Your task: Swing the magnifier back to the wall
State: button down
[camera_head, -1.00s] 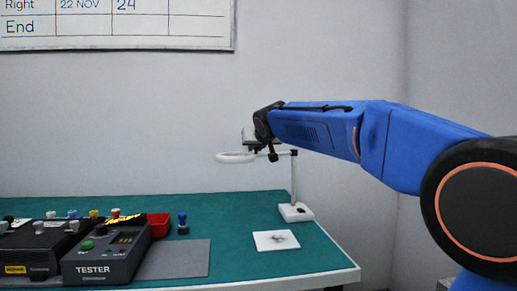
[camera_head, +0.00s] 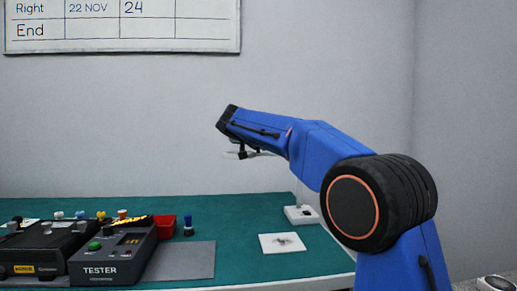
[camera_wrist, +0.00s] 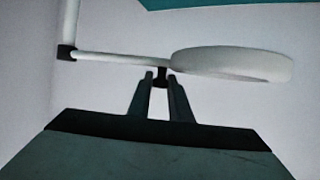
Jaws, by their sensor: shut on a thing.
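The magnifier has a white ring (camera_wrist: 235,65) on a thin pale arm (camera_wrist: 112,58), joined by a black joint to a white post (camera_wrist: 70,18). In the head view a sliver of the ring (camera_head: 235,153) shows below my blue arm. Its white base (camera_head: 301,215) stands near the table's right end, and my arm hides most of the post. My gripper (camera_wrist: 160,78) is shut on a small dark handle (camera_wrist: 161,80) where the ring meets the thin arm. The ring lies to the right of the fingers in the wrist view.
The green table (camera_head: 232,210) holds a tester (camera_head: 113,258), a red bin (camera_head: 165,226), a blue-topped stamp-like piece (camera_head: 188,226), a grey mat (camera_head: 185,262) and a white card (camera_head: 283,243). The wall (camera_head: 320,90) rises behind, with a whiteboard (camera_head: 122,44).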

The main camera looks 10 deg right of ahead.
jog(key=shift+w+d+m+g+h, duration=0.15)
jog(key=shift+w+m+g+h, duration=0.15)
jog(key=shift+w, duration=0.2)
jog(key=shift+w+d+m+g+h, duration=0.2)
jog(key=shift+w+m+h, duration=0.1)
jog(key=shift+w+m, duration=0.15)
jog(key=c, duration=1.6)
grip_release()
jog(key=shift+w, duration=0.15)
jog(key=v, duration=1.7)
jog(key=shift+s+a, duration=0.15)
jog(key=shift+s, duration=0.05)
